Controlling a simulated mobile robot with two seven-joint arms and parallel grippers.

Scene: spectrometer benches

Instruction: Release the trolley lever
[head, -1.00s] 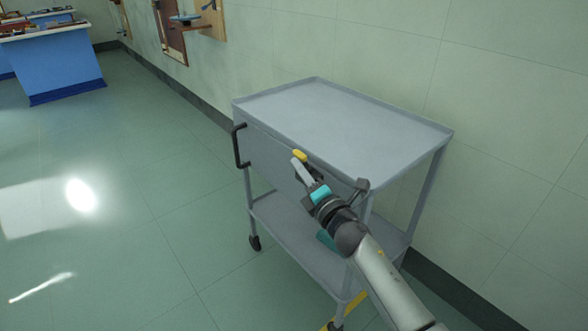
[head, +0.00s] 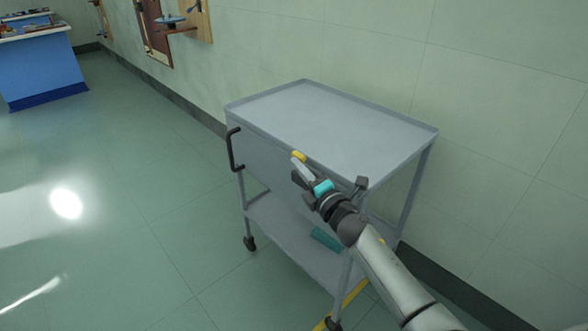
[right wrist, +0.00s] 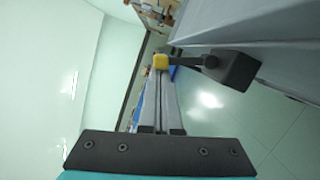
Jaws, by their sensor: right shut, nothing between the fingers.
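The grey trolley (head: 340,125) stands by the wall. Its lever has a yellow knob (head: 299,156), seen at the trolley's near side just under the top. In the right wrist view the yellow knob (right wrist: 161,62) sits on a dark arm from a black block (right wrist: 238,72) on the trolley's side. My right gripper (head: 297,163) is shut and empty, its fingertips at the knob. In the right wrist view the fingers (right wrist: 163,82) point straight at the knob; I cannot tell if they touch it. My gripper and arm hide part of the trolley's side. My left gripper is out of view.
A black push handle (head: 234,150) is on the trolley's left end. A teal item (head: 326,239) lies on its lower shelf (head: 285,235). A blue bench (head: 42,66) and wall-mounted boards (head: 180,22) are farther off. The floor left of the trolley is clear.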

